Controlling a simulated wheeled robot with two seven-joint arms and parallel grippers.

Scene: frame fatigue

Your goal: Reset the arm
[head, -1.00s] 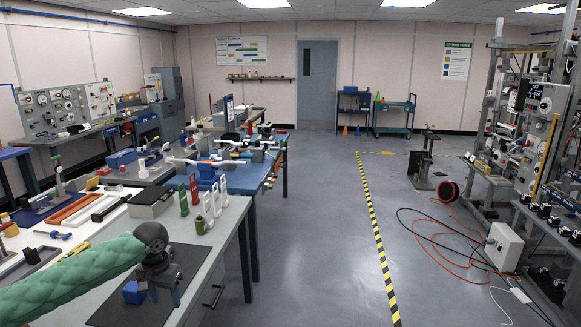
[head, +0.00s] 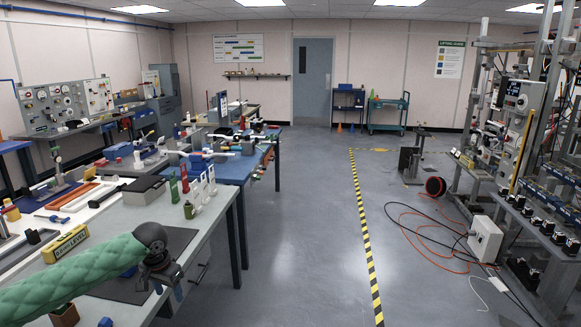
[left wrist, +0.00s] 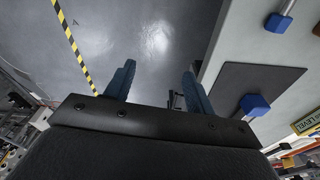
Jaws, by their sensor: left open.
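My left arm in a green padded sleeve (head: 75,275) comes in from the left over the near workbench. My left gripper (head: 167,290) is at the bench's right edge, by the dark mat (head: 125,291). It points downward. In the left wrist view, the two blue fingers of the gripper (left wrist: 158,78) are apart with grey floor seen between them, and nothing is held. A blue block (left wrist: 254,105) lies on the mat, to the right of the fingers there. In the head view my arm mostly hides this block. My right gripper is not in view.
The floor right of the bench is open up to the black-yellow tape (head: 366,230). Cables and a white box (head: 485,238) lie farther right.

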